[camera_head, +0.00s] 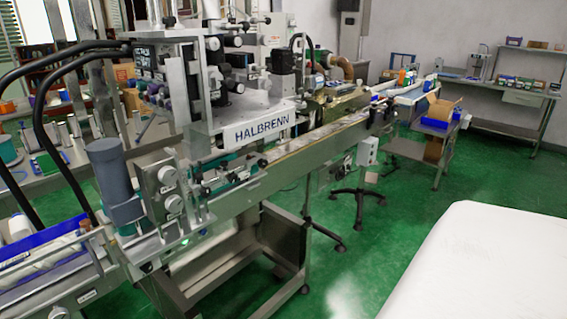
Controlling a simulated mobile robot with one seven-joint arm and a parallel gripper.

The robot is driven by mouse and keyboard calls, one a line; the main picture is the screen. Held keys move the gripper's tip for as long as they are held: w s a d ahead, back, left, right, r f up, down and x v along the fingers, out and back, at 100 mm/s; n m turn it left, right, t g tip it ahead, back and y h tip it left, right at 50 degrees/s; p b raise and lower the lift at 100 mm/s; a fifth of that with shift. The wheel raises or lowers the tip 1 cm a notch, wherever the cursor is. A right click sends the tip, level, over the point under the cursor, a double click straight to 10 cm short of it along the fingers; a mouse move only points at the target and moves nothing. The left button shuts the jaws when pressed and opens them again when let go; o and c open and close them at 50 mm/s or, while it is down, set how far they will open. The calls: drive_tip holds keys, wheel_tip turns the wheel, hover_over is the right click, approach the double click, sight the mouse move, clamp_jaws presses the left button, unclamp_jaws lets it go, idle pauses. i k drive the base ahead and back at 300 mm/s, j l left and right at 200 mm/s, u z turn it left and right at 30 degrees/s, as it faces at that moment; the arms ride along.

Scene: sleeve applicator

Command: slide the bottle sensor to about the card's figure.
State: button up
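Small black and silver clamp-like fittings (205,190) sit along the conveyor's near side, below the plate. The bottle sensor may be among them, but it is too small to tell which it is. No card with a readable figure can be made out. My gripper is not in view.
A control box with round knobs (170,190) and a grey cylinder (115,180) stand at the conveyor's near left. A grey box on a stand (367,151) is right of the conveyor. A workbench (510,92) is at the back right. Green floor (400,205) lies open right of the conveyor.

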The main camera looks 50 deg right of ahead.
sight(219, 171)
drive_tip(key=z, duration=1.05)
drive_tip(key=i+l, duration=0.4)
drive_tip(key=i+l+z, duration=0.1)
drive_tip(key=i+l, duration=0.25)
drive_tip(key=i, duration=0.2)
